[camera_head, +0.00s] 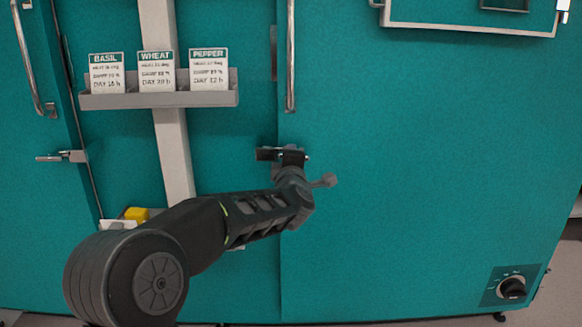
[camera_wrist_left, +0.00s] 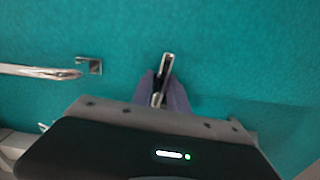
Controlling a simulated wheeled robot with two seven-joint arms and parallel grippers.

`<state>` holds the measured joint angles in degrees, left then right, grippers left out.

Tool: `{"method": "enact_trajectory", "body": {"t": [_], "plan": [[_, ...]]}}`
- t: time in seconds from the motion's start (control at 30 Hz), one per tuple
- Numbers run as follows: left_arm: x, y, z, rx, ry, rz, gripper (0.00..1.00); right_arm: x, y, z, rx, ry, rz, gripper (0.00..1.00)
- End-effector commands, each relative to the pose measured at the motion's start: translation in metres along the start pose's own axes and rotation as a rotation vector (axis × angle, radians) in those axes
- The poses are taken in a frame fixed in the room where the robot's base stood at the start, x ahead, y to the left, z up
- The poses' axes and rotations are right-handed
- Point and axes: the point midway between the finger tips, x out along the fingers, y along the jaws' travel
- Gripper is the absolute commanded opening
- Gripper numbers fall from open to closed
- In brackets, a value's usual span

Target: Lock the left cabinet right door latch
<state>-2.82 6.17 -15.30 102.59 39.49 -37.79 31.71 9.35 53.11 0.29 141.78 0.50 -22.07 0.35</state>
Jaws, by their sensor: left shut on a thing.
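A small metal latch bar (camera_wrist_left: 166,66) shows between my fingers in the left wrist view, in front of a teal door. In the head view my left gripper (camera_head: 283,157) is at the left edge of the large teal door (camera_head: 420,160), below its vertical handle (camera_head: 290,55). My left gripper (camera_wrist_left: 165,92) is shut on the latch bar. The gripper and wrist hide most of this latch in the head view, so its exact angle is unclear. My right gripper is in neither view.
Another latch (camera_head: 62,156) and door handle (camera_head: 27,57) are at the far left. A grey rack (camera_head: 160,99) with BASIL, WHEAT and PEPPER cards hangs on a pale post. A yellow object (camera_head: 137,214) is partly behind my arm. A dial (camera_head: 512,288) is at the lower right.

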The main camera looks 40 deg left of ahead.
Motion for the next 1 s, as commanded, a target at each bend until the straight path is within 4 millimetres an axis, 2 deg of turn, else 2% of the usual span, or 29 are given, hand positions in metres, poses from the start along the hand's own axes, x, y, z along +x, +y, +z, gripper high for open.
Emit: {"method": "enact_trajectory", "body": {"t": [0.03, 0.2, 0.7, 0.73, 1.0], "plan": [[0.0001, -0.0037, 0.0, -0.024, 0.001, 0.0, 0.0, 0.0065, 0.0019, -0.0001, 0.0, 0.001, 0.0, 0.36], [0.0001, -0.0027, 0.0005, -0.087, -0.001, -0.001, 0.0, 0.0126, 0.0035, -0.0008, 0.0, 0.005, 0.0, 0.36], [0.0001, -0.0014, 0.0003, -0.115, 0.0, -0.002, 0.0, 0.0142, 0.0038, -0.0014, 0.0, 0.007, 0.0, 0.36], [0.0001, -0.0014, 0.0003, -0.115, 0.0, -0.002, 0.21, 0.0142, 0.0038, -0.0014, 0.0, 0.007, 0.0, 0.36], [0.0001, -0.0013, 0.0002, -0.114, 0.0, -0.001, 0.41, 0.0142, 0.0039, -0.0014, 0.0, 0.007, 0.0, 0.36]]}}
